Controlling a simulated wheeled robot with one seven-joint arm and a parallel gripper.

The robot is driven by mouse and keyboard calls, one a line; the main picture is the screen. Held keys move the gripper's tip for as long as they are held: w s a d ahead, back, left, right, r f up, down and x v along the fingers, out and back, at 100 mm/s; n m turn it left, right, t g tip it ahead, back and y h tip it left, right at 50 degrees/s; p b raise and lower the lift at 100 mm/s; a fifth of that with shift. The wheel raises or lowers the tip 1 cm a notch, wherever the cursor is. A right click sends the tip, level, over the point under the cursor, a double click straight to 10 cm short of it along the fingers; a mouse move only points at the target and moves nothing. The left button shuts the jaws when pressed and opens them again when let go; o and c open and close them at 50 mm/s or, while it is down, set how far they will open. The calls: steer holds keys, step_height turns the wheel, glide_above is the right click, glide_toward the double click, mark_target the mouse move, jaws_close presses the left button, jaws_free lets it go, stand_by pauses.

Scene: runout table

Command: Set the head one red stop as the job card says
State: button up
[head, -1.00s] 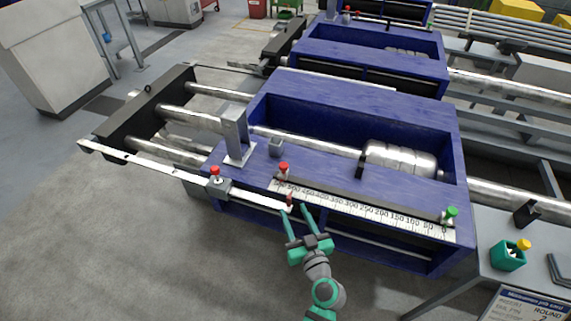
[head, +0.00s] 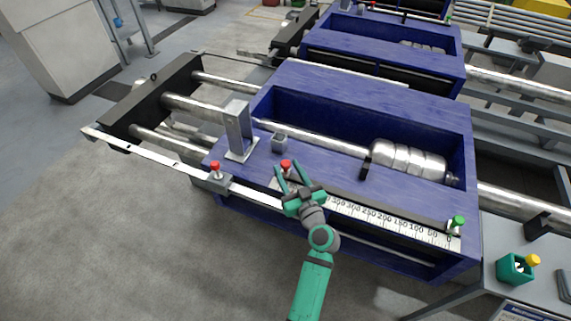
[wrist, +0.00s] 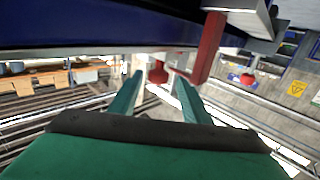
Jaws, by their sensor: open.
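A red-knobbed stop (head: 286,164) sits at the left end of the numbered scale (head: 385,220) on the near blue machine (head: 340,185). My gripper (head: 287,169) is open, its fingertips on either side of this red knob in the head view. In the wrist view a small red knob (wrist: 158,73) shows between the open fingertips (wrist: 157,82); I cannot tell whether they touch it. A red upright piece (wrist: 208,48) hangs close to the right finger there. The job card (head: 530,312) is cut off at the bottom right, its text unreadable.
Another red knob (head: 214,166) stands on a block on the long white bar (head: 165,161) at left. A green knob (head: 458,221) marks the scale's right end. A grey bracket (head: 238,130) rises behind. A teal holder (head: 514,268) with a yellow knob stands at lower right.

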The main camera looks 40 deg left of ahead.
mark_target(287, 167)
steer(key=shift+x, duration=1.55)
steer(key=shift+w+d, duration=0.1)
steer(key=shift+w, duration=0.05)
jaws_close()
